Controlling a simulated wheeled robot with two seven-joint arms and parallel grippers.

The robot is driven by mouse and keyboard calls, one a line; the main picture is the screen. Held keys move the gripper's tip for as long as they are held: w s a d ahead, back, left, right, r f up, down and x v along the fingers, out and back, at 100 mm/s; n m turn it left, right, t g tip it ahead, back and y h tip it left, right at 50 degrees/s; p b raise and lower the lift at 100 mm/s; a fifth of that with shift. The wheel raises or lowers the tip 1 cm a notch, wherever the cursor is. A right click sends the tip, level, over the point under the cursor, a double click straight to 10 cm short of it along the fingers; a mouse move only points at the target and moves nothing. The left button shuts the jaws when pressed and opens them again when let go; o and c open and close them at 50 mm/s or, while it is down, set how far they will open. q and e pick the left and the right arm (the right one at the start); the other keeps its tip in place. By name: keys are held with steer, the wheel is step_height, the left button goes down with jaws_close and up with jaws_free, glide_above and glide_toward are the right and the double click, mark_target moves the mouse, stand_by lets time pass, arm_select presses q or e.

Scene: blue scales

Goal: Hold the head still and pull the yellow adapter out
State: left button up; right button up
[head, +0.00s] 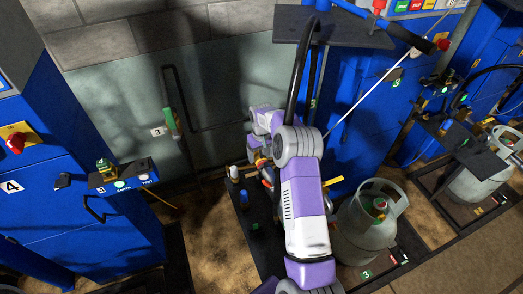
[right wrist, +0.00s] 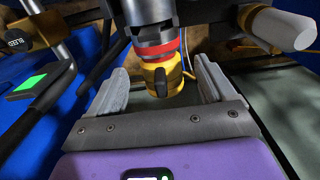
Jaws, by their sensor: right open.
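In the right wrist view the yellow adapter (right wrist: 161,76) sits at the lower end of a dark grey head (right wrist: 150,22), below a red ring (right wrist: 154,50). A dark knob or lever shows on the adapter's near side. My right gripper (right wrist: 160,72) is open, with one grey finger on each side of the adapter and a visible gap to both. In the head view my purple right arm covers most of this spot, and the adapter cannot be made out clearly. My left gripper is not in either view.
A grey gas cylinder (head: 366,232) stands close right of my arm. A blue cabinet (head: 60,190) is at left and another blue scale (head: 365,95) behind at right. A white cylindrical handle (right wrist: 280,28) is right of the head. A black-and-yellow fitting (right wrist: 20,37) is at far left.

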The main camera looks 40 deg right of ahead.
mark_target(261, 158)
steer(key=shift+f, duration=1.6)
